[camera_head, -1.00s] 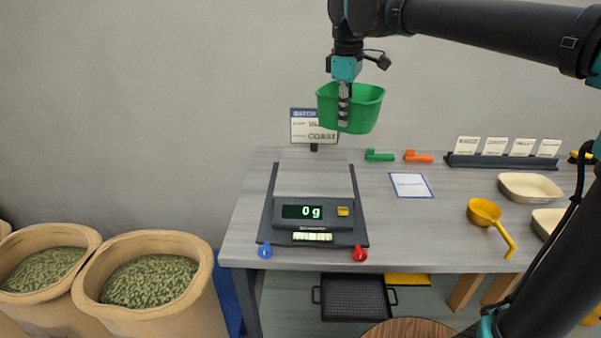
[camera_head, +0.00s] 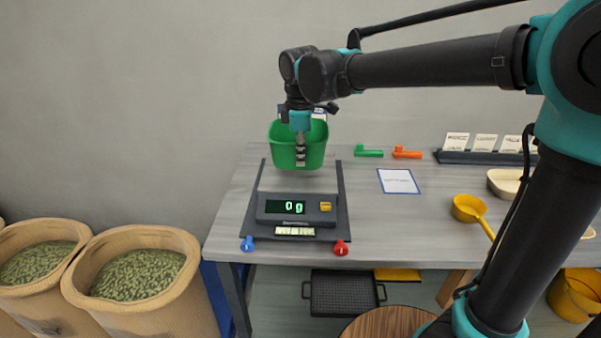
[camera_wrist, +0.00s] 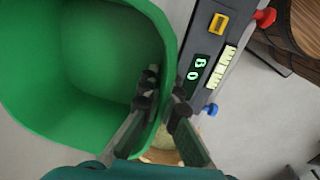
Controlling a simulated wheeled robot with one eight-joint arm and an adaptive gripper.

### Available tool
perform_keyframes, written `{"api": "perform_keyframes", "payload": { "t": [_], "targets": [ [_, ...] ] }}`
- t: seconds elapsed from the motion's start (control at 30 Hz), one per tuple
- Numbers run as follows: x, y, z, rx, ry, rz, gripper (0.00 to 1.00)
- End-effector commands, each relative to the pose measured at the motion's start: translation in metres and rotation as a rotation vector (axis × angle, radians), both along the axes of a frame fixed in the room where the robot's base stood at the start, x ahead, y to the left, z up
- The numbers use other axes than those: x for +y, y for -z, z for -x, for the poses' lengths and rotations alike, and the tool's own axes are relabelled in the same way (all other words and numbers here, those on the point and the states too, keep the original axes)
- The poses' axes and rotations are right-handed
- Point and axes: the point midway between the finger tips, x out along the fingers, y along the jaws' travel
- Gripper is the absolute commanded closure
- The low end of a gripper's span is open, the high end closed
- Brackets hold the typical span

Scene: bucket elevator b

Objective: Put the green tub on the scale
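The green tub (camera_head: 284,150) is in my gripper (camera_head: 300,160), upright, over the rear part of the scale (camera_head: 285,211) in the head view. My gripper is shut on the tub's near wall. In the wrist view the fingers (camera_wrist: 160,95) pinch the wall of the tub (camera_wrist: 90,65), whose inside looks empty. The scale's display reads 0 g, and the scale also shows in the wrist view (camera_wrist: 205,55). The tub hides the back of the scale's plate. I cannot see a gap under the tub clearly, but the reading is zero.
A blue knob (camera_head: 247,244) and a red knob (camera_head: 341,248) sit at the scale's front. Sacks of green beans (camera_head: 135,274) stand left.

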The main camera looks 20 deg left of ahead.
Motion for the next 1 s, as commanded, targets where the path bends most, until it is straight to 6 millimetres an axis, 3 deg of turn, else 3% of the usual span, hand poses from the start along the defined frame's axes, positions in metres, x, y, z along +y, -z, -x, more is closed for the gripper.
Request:
{"api": "perform_keyframes", "payload": {
  "t": [0.5,0.87,1.0],
  "targets": [
    [0.000,0.052,0.000,0.000,0.001,0.000,1.00],
    [0.000,0.056,0.000,0.000,0.001,0.000,1.00],
    [0.000,0.056,0.000,0.000,0.001,0.000,0.84]
  ]
}}
